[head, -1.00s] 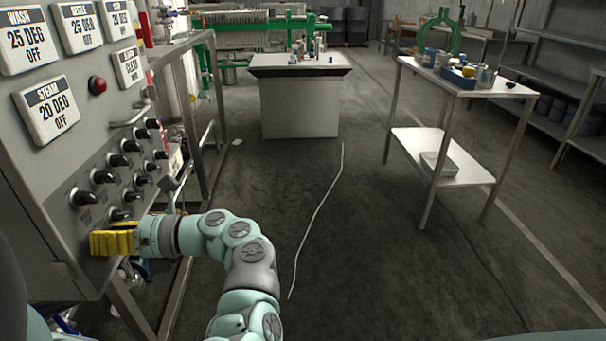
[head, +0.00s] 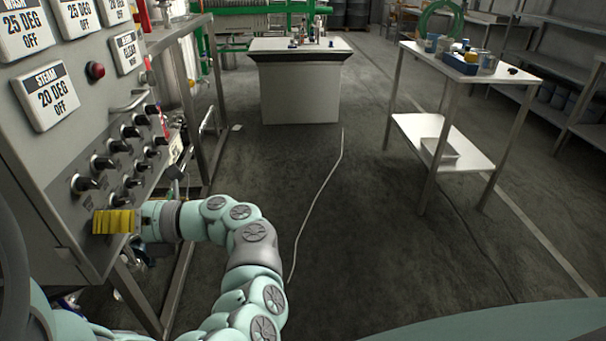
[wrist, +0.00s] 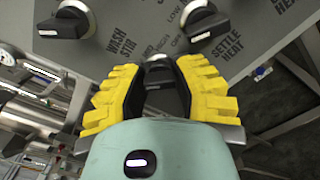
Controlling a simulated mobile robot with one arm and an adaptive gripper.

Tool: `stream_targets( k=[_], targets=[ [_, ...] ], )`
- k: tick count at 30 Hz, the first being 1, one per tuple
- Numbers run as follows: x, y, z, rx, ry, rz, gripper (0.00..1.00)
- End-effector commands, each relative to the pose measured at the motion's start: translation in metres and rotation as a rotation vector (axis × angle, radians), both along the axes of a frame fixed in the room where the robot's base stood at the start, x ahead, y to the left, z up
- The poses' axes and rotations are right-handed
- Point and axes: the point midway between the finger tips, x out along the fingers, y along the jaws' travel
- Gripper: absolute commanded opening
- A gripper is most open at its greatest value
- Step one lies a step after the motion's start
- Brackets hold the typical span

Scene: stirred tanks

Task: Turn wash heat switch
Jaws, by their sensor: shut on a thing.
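The wash display (head: 27,38) at the upper left reads 25 DEG OFF, its title partly cut off. My gripper (head: 103,222) has yellow fingers and is at the lower left of the switch panel (head: 65,140). In the wrist view my gripper (wrist: 160,84) is shut around a black rotary switch (wrist: 155,98), one finger on each side. Its own label is hidden by the fingers, so its setting cannot be read. A knob (wrist: 70,22) beside the WASH STIR label and another (wrist: 204,24) above the SETTLE HEAT label flank it.
Several more black knobs (head: 132,131) stick out close to my gripper. A steel frame (head: 205,115) stands behind. The floor (head: 355,230) to the right is open, with a white table (head: 440,145) beyond.

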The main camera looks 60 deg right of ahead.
Motion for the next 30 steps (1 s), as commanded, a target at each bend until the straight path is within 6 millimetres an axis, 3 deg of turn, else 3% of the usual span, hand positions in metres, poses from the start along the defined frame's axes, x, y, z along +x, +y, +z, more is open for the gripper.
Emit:
stream_targets(
  k=[15,30],
  targets=[
    [0.001,0.0012,0.0001,0.271,0.216,0.004,0.0],
    [0.0008,0.0005,-0.0011,0.331,0.261,0.001,0.0]
  ],
)
